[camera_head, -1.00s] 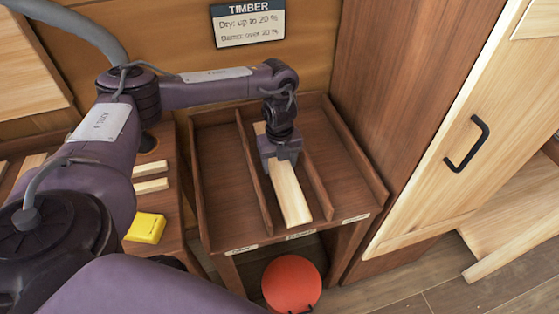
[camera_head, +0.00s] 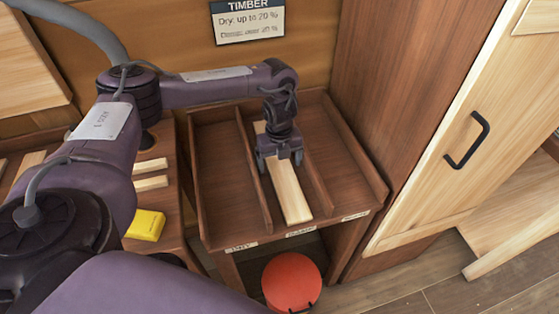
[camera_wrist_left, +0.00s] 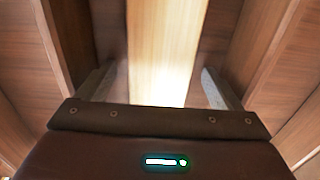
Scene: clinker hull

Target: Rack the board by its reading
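The pale board (camera_head: 289,193) lies flat, lengthwise, in the middle compartment of the dark wooden rack (camera_head: 226,178), between two dividers. The rack has three compartments with small labels on its front edge, too small to read surely. My left gripper (camera_head: 280,161) is open over the board, with one finger on each side and a gap to the wood. The board also shows between the fingers in the left wrist view (camera_wrist_left: 166,48). The left and right compartments look empty. A timber sign (camera_head: 248,24) on the wall reads dry up to 20 %. My right gripper is not in view.
A bench left of the rack holds a yellow block-like object (camera_head: 146,225) and pale strips (camera_head: 151,183). A round red object (camera_head: 291,282) is on the floor under the rack's front. A pale cabinet door with a black handle (camera_head: 467,142) stands at the right.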

